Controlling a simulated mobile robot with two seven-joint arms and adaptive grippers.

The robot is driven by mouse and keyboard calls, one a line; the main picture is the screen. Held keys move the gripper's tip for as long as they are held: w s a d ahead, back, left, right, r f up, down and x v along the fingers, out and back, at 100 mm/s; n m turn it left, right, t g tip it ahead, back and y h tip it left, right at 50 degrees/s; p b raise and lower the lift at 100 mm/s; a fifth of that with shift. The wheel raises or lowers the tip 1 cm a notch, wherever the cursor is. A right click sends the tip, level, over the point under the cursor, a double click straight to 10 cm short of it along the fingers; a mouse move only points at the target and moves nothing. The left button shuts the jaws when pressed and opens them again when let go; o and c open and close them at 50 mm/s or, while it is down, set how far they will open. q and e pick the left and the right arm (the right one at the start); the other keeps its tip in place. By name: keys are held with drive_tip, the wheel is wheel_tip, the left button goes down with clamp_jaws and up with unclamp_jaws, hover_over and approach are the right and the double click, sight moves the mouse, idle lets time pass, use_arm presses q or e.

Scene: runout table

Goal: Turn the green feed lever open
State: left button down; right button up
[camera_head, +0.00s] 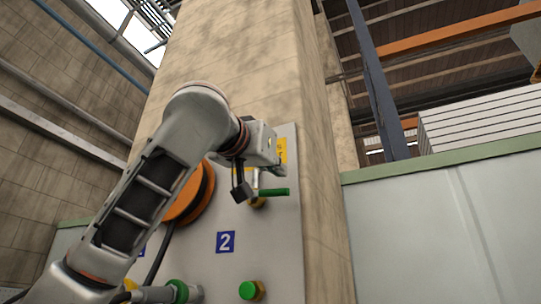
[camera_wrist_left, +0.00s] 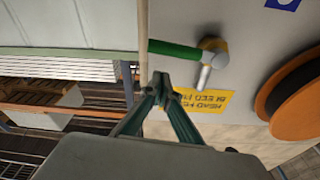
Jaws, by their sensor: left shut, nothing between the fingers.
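The green feed lever (camera_head: 273,192) juts sideways to the right from a brass valve (camera_head: 257,201) on the grey panel. In the left wrist view the lever (camera_wrist_left: 175,48) reaches left from the valve (camera_wrist_left: 214,46), roughly at right angles to its short grey pipe stub. My left gripper (camera_head: 279,170) is just above the lever in the head view. In the left wrist view my left gripper (camera_wrist_left: 160,82) has its fingertips together, empty, near the lever's free end. A small gap shows between them and the lever. My right gripper is not in view.
A yellow label (camera_wrist_left: 205,102) lies beside the valve. An orange reel (camera_head: 190,195) is left of it, partly behind my arm. A pale green partition (camera_head: 440,220) stands at right.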

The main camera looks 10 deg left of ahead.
sight(268, 193)
use_arm(q)
drive_tip(key=f, duration=0.3)
drive_tip(key=shift+s+a, duration=0.3)
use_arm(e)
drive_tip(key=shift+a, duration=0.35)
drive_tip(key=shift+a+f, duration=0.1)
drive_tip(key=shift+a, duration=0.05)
